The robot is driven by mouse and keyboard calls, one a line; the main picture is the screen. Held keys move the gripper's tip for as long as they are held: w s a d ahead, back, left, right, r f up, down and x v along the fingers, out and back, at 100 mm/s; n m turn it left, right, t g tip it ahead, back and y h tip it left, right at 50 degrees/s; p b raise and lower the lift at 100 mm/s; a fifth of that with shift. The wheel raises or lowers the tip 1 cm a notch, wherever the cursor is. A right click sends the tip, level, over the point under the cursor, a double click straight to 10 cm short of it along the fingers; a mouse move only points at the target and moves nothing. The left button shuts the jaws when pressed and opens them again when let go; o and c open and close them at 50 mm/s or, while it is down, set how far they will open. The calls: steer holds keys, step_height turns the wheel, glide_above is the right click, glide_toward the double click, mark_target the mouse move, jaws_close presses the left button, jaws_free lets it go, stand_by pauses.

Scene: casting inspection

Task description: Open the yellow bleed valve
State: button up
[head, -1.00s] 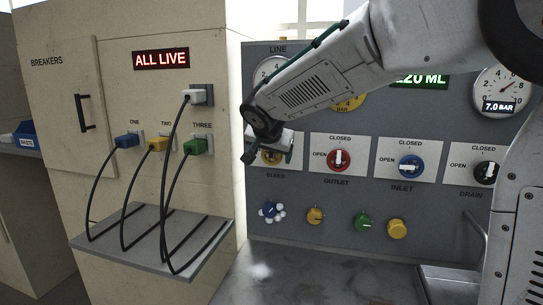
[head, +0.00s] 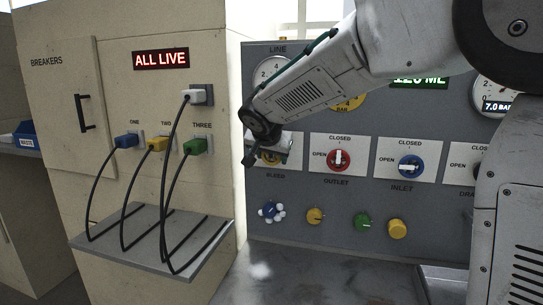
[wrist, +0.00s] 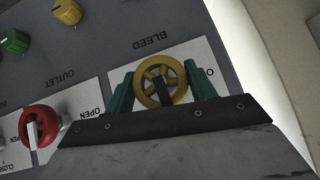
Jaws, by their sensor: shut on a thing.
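The yellow bleed valve (wrist: 148,99) is a round spoked handwheel with a dark bar across its middle, on a white plate under the word BLEED in the wrist view. My gripper (wrist: 162,84) has its green fingers on either side of the wheel, shut on it. In the head view my gripper (head: 263,158) is at the left end of the valve row and hides most of the bleed valve (head: 272,157) and its plate. The bar's exact setting against the plate's marks is hard to read.
To the right are the red outlet valve (head: 339,159) and blue inlet valve (head: 410,166). Below are several coloured knobs, including a green one (head: 362,220). The breaker cabinet (head: 60,130) stands left, with cabled plugs above a grey shelf (head: 150,240).

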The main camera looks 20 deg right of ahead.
steer(key=n+g+h, duration=0.1)
steer(key=g+h, duration=0.1)
steer(key=h, duration=0.1)
steer(key=shift+w+a+n, duration=0.1)
steer(key=shift+a+n, duration=0.05)
steer(key=shift+n, duration=0.25)
steer(key=n+g+h, duration=0.1)
steer(key=n+h, duration=0.1)
steer(key=h, duration=0.1)
steer(key=shift+f+g, duration=0.1)
steer(key=shift+g, duration=0.2)
steer(key=n+g+h, duration=0.1)
steer(key=n+h, duration=0.1)
steer(key=h, duration=0.1)
steer(key=shift+n+h, duration=1.1)
steer(key=shift+h, duration=0.4)
steer(key=o, duration=1)
steer(key=v, duration=0.8)
steer(key=shift+w+f, duration=0.1)
